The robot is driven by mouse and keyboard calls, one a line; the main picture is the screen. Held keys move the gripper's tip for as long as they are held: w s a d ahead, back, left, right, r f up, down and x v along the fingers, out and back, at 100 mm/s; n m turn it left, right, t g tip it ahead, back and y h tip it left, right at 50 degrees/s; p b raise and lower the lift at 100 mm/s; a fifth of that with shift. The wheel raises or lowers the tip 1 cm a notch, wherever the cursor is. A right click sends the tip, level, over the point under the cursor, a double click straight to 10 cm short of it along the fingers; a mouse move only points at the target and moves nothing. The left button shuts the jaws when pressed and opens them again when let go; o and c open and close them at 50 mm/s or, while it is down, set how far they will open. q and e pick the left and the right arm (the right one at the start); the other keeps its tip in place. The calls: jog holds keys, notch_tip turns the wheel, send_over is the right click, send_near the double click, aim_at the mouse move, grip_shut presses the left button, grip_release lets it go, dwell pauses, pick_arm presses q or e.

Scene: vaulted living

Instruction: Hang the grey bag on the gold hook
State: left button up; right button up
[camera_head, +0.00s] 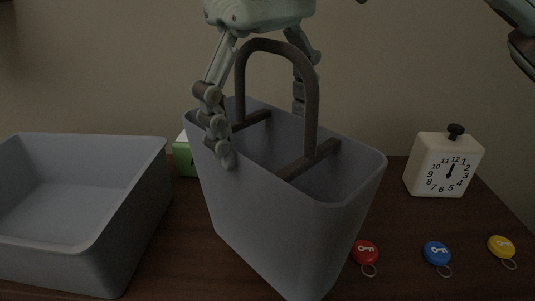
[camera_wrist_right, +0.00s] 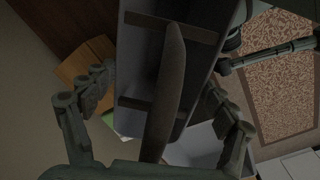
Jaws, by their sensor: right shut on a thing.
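The grey bag (camera_head: 285,225) is an open-topped tote with a dark arched handle (camera_head: 312,95), in the middle of the head view. The bag is slightly tilted. Its bottom runs out of the frame, so I cannot tell whether it touches the table. The right wrist view shows the bag (camera_wrist_right: 150,70) and its handle (camera_wrist_right: 168,90) between the fingers. The gold hook and my left gripper are not seen.
A grey open bin (camera_head: 130,235) stands left of the bag on the dark wooden table (camera_head: 400,280). A green and white box (camera_head: 183,158) is partly hidden behind the bag.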

aim_at(267, 153)
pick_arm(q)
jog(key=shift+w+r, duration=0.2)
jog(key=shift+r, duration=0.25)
pick_arm(e)
notch_tip(267, 153, down, 3)
jog(key=shift+f, duration=0.1)
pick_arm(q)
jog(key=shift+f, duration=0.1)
pick_arm(e)
jog(key=shift+f, duration=0.15)
jog(key=o, duration=1.4)
jog(key=shift+o, duration=1.2)
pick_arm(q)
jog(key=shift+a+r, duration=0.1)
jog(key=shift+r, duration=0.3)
